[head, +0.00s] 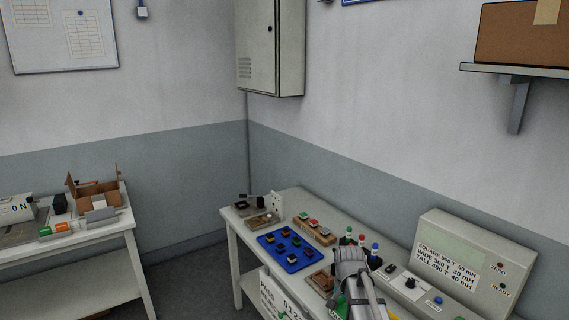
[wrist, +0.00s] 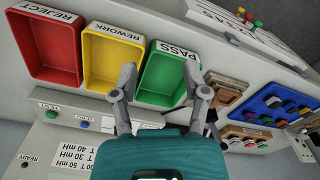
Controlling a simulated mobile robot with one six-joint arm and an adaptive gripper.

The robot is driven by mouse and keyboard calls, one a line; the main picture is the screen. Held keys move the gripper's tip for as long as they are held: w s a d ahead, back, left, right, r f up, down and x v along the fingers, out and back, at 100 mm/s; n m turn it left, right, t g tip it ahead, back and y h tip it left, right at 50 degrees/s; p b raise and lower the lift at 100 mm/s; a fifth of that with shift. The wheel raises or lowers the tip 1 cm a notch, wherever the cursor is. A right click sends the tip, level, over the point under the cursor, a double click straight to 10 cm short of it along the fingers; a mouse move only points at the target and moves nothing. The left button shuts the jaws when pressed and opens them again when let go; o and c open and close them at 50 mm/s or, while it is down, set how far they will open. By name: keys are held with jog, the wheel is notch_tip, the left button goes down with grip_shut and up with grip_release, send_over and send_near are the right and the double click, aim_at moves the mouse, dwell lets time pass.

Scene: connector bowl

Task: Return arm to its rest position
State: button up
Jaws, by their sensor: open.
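My arm shows in the head view at the lower middle, in front of the table; its fingertips are hidden there. In the wrist view my gripper (wrist: 160,75) is open, with its two fingers spread apart and nothing between them. The fingers point toward the green PASS bin (wrist: 163,78), and the bin's inside looks empty. I cannot tell how far above the bin they are.
A yellow REWORK bin (wrist: 112,58) and a red REJECT bin (wrist: 45,45) stand beside the green one. A blue tray (head: 293,267) with several dark parts lies on the table (head: 240,225). A test unit (head: 475,262) stands at the right. A cardboard box (head: 97,194) sits on the left table.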

jog(key=s+n, duration=0.6)
jog(key=s, duration=0.6)
jog(key=shift+s+a+n, duration=0.3)
jog(key=shift+s+a, duration=0.1)
jog(key=shift+a, duration=0.05)
